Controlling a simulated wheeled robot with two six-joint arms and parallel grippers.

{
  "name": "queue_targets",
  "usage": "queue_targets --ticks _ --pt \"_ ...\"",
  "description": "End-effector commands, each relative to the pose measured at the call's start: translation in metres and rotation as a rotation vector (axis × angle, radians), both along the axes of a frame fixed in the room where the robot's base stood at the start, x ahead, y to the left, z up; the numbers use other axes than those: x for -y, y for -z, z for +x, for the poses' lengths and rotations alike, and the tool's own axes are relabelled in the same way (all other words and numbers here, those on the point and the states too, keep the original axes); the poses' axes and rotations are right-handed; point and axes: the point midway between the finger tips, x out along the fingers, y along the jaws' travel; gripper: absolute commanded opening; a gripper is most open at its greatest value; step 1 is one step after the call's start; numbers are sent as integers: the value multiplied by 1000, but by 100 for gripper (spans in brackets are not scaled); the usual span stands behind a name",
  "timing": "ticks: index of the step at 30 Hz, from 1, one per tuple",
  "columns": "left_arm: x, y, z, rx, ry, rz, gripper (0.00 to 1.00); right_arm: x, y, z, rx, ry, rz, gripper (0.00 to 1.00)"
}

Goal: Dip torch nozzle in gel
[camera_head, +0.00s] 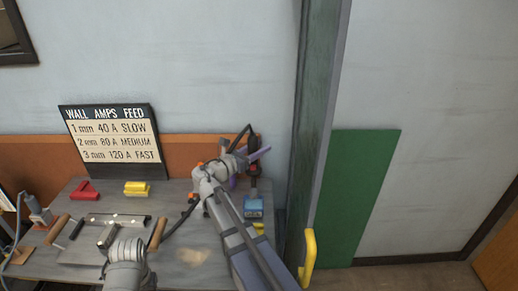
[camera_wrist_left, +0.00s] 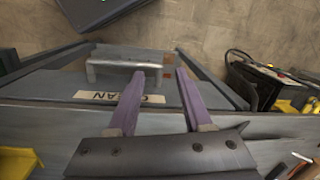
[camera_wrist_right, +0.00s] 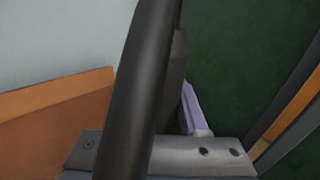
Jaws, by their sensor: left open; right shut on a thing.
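My right gripper (camera_head: 246,166) is shut on the black torch (camera_head: 254,178), near the back right of the bench. The torch points down, with its dark cable looping up and over to the left. A blue container (camera_head: 254,207), probably the gel pot, stands directly below. The torch's lower end is at or just over its top; I cannot tell whether the nozzle is inside. In the right wrist view the black torch body or hose (camera_wrist_right: 145,90) hides much of the jaws. My left gripper (camera_wrist_left: 154,100) is open and empty, its purple fingers apart before a drawer handle.
The drawer handle (camera_wrist_left: 125,66) sits above a partly hidden label. A grey post with a yellow handle (camera_head: 308,258) stands close right of my right arm.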

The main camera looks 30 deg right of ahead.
Motion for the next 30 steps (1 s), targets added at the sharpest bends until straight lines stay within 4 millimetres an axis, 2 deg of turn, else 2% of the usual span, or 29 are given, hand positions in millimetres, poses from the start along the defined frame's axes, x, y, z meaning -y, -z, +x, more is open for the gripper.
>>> queue_targets --ticks 3,12,30 --pt "0 16 0 0 0 0 50 0 16 0 -1 0 -2 0" --pt "0 41 0 0 0 0 50 0 41 0 0 -1 -2 0" --pt "0 43 0 0 0 0 50 0 42 0 0 -1 -2 0"
